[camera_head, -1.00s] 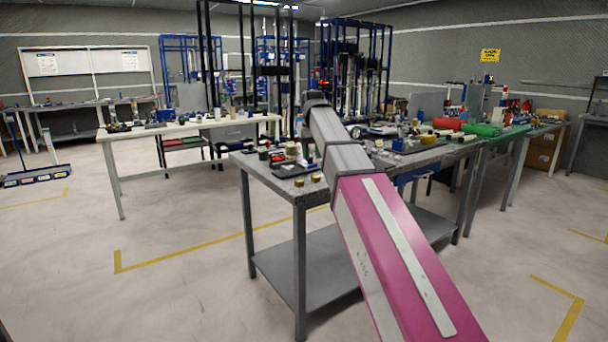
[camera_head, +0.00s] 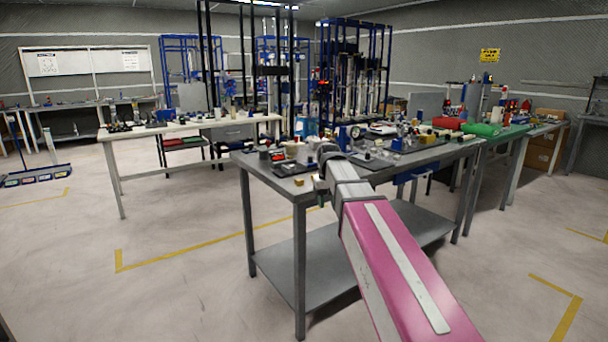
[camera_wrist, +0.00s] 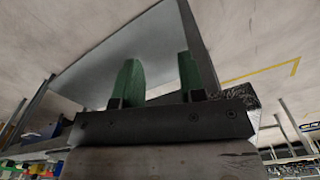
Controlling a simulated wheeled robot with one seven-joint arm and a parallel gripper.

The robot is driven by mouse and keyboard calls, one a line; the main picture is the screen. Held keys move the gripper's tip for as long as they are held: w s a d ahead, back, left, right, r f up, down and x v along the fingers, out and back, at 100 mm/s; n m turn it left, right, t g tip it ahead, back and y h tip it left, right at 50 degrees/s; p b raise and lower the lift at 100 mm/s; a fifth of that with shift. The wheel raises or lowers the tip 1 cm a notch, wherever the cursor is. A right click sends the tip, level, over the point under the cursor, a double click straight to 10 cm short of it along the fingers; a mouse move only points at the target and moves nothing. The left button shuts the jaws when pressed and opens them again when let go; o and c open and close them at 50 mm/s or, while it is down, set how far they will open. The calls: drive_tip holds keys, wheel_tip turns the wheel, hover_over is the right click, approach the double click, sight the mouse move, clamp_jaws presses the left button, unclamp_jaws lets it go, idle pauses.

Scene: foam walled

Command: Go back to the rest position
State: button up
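My gripper (camera_wrist: 158,80) shows in the wrist view with its two green fingers well apart and nothing between them. In the head view my pink and grey arm reaches over the front edge of the near grey table, and its wrist end is just in front of that edge. The fingers are mostly hidden or too small to tell there. Behind the fingers in the wrist view is a grey panel, probably the table's lower shelf (camera_wrist: 110,50), and pale floor.
The grey table (camera_head: 290,192) carries several small parts, with brass-coloured pieces near its front left corner. A white-topped table (camera_head: 190,124) stands behind left. A green-topped table (camera_head: 515,131) adjoins at right. Floor at left, marked with yellow tape (camera_head: 190,250), is clear.

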drive_tip(key=s+d+f+m, duration=0.1)
drive_tip(key=s+d+f, duration=0.2)
drive_tip(key=s+f, duration=0.3)
drive_tip(key=s+d+f, duration=0.4)
drive_tip(key=s+f, duration=0.2)
drive_tip(key=f, duration=0.6)
drive_tip(key=s+d+f+m, duration=0.1)
drive_tip(key=s+d+f, duration=0.2)
drive_tip(key=s+f, duration=0.3)
wheel_tip(320, 180, down, 4)
drive_tip(key=shift+d+r+m, duration=0.1)
drive_tip(key=shift+d+m, duration=0.2)
drive_tip(key=shift+d, duration=0.05)
